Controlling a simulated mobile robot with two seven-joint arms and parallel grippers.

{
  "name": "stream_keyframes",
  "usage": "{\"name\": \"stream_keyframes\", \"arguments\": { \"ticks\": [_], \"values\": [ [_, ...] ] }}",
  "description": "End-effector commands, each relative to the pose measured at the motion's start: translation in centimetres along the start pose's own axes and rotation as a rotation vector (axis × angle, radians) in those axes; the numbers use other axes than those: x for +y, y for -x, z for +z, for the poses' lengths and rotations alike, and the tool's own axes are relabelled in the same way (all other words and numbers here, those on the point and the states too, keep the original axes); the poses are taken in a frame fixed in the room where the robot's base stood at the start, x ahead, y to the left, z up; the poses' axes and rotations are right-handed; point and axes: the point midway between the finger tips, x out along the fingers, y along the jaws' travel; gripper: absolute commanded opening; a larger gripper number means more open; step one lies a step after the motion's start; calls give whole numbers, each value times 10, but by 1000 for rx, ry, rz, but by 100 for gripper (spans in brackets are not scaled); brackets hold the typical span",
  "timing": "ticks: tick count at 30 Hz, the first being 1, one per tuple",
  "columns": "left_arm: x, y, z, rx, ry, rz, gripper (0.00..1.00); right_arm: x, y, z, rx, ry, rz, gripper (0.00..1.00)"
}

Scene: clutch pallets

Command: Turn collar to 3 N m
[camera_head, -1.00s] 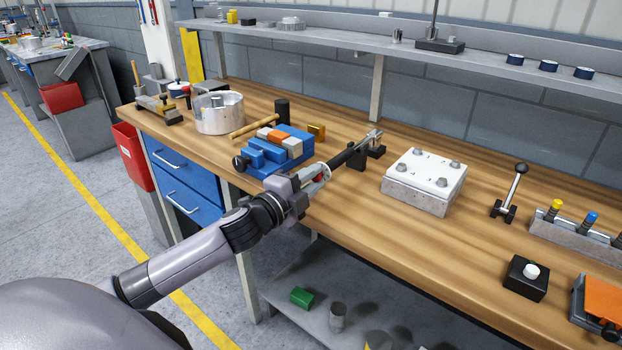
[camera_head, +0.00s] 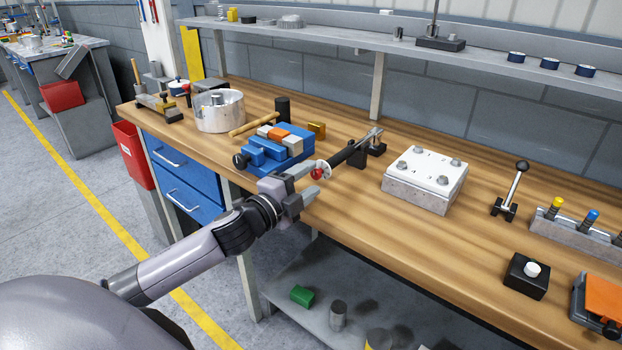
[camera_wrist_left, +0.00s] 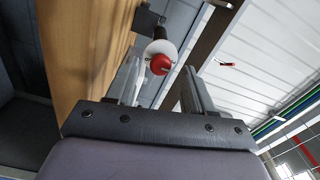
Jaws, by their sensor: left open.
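In the left wrist view the white collar (camera_wrist_left: 160,47) and the red end (camera_wrist_left: 160,65) show just beyond and between my fingertips. My left gripper (camera_head: 308,182) is open, its fingers apart on either side of the red end, with nothing held. Any scale marks on the collar are too small to read. My right gripper is not in view.
A blue vise (camera_head: 265,154) stands close to the left of the wrench. A white-topped metal block (camera_head: 425,178) sits to the right, with a lever (camera_head: 511,190) beyond. The bench front between the wrench and the black button box (camera_head: 526,277) is clear.

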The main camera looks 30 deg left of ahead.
Motion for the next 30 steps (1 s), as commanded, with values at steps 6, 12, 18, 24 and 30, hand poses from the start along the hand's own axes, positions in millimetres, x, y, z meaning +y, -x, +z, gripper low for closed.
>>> {"name": "stream_keyframes", "arguments": {
  "ticks": [6, 12, 18, 24, 30],
  "values": [
    [2, 28, 0, 1, 0, 2, 52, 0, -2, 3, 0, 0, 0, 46],
    [1, 46, 0, 1, 2, 1, 52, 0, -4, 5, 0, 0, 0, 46],
    [0, 54, -1, 2, 1, 0, 52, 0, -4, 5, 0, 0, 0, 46],
    [0, 55, 0, 1, 1, 0, 52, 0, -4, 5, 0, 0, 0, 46],
    [0, 54, 0, 1, 1, 0, 52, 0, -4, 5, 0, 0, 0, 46]
  ]
}}
